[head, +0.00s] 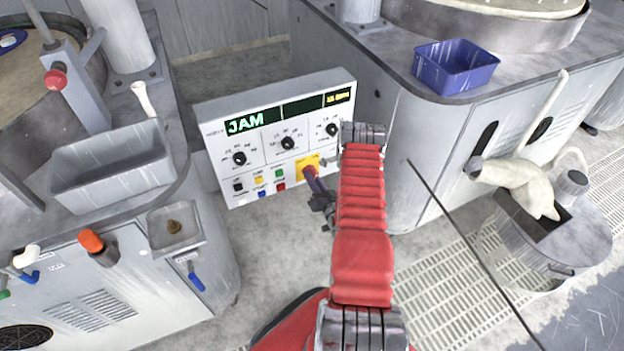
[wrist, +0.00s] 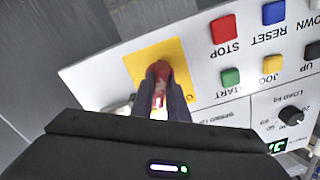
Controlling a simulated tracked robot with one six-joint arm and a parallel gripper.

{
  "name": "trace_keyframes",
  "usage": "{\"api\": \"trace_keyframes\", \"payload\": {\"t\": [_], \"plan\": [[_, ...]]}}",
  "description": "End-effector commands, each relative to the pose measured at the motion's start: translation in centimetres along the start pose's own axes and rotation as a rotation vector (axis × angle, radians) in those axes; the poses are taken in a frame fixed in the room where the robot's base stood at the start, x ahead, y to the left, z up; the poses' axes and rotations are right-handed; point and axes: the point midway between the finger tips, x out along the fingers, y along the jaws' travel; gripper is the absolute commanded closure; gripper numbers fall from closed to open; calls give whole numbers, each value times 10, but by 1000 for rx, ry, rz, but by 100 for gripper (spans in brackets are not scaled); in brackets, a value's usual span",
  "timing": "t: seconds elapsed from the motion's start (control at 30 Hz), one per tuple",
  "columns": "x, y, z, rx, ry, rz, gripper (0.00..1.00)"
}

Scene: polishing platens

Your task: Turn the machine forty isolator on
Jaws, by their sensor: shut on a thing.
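The control panel (head: 270,135) is a pale box with a display reading "JAM", three black dials and coloured buttons. At its lower right is a yellow plate (head: 302,160) bearing the isolator. In the wrist view the panel is upside down. There the yellow plate (wrist: 187,62) carries a red isolator handle (wrist: 161,68). My gripper (wrist: 161,84) is shut on this handle, its dark fingers on either side. In the head view my gripper (head: 311,176) reaches the yellow plate from the lower right. The fingers hide much of the handle, and its setting cannot be read.
Close to the plate are the red stop button (wrist: 223,29) and green start button (wrist: 230,77). A machine with a grey tray (head: 110,165) stands left of the panel. Another with a blue bin (head: 455,68) stands right. A lidded drum (head: 570,235) holds cloth at right.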

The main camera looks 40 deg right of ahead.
Motion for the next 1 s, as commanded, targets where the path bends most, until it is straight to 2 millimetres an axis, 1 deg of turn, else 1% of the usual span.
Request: {"api": "trace_keyframes", "payload": {"t": [0.03,0.2,0.4,0.6,0.97,1.0], "plan": [[-1,-1,4,41,-10,-1,100],[-1,-1,4,166,-10,0,100],[-1,-1,4,261,-10,2,100],[-1,0,4,300,-10,2,100],[-1,0,4,304,-9,4,100],[-1,0,4,304,-9,4,84]]}}
